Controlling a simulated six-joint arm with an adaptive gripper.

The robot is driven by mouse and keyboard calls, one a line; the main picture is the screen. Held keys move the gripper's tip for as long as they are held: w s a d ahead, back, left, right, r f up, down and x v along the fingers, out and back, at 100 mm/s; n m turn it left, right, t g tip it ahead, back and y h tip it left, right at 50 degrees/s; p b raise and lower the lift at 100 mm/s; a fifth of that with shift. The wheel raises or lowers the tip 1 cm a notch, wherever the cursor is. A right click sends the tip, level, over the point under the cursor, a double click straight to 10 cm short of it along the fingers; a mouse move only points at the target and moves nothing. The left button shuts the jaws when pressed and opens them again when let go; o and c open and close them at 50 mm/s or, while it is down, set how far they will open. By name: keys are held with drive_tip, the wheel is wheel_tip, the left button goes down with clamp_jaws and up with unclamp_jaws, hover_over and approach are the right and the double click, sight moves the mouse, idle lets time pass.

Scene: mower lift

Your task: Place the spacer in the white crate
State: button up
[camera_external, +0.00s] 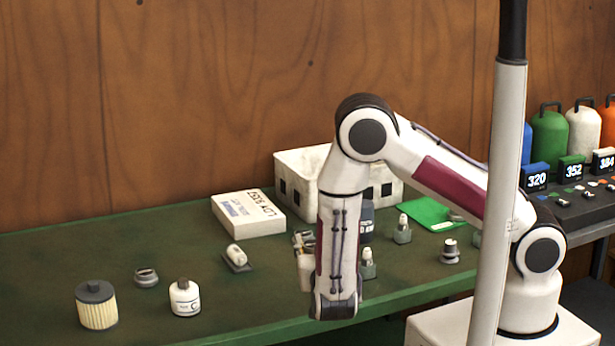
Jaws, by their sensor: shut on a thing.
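The white crate (300,166) stands at the back of the green table, with dark square openings in its wall; my arm hides part of it. My gripper (303,240) is in front of the crate, mostly hidden behind my wrist. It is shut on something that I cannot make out. I cannot tell for sure which thing is the spacer. A low grey ring-like part (146,277) lies at the left of the table, and a small grey part with a dark top (450,251) stands at the right.
A white box (248,214) lies left of the crate. A filter (96,305), a white bottle (185,298) and a small white part on a dark base (236,257) stand at the left. Small holders (402,232) and a green sheet (428,213) are right of my arm.

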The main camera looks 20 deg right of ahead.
drive_tip(key=w+a+n+y, duration=0.3)
drive_tip(key=a+n+y, duration=0.1)
drive_tip(key=a+y, duration=0.2)
drive_tip(key=w+d+r+n+y, duration=0.1)
drive_tip(key=w+r+n+y, duration=0.15)
drive_tip(key=w, duration=0.35)
drive_tip(key=w+d+r+m+h, duration=0.1)
drive_tip(key=w+d+r, duration=0.1)
drive_tip(key=d, duration=0.8)
drive_tip(key=w+d+r+m+h, duration=0.1)
drive_tip(key=w+d+r, duration=0.2)
drive_tip(key=d, duration=0.8)
drive_tip(key=w+d+r+m+h, duration=0.1)
drive_tip(key=w+d+r, duration=0.2)
drive_tip(key=d, duration=0.7)
drive_tip(key=shift+w+d+r+t, duration=0.25)
drive_tip(key=shift+w+t, duration=0.15)
drive_tip(key=shift+w, duration=0.1)
drive_tip(key=shift+a+h, duration=0.15)
drive_tip(key=shift+h, duration=0.1)
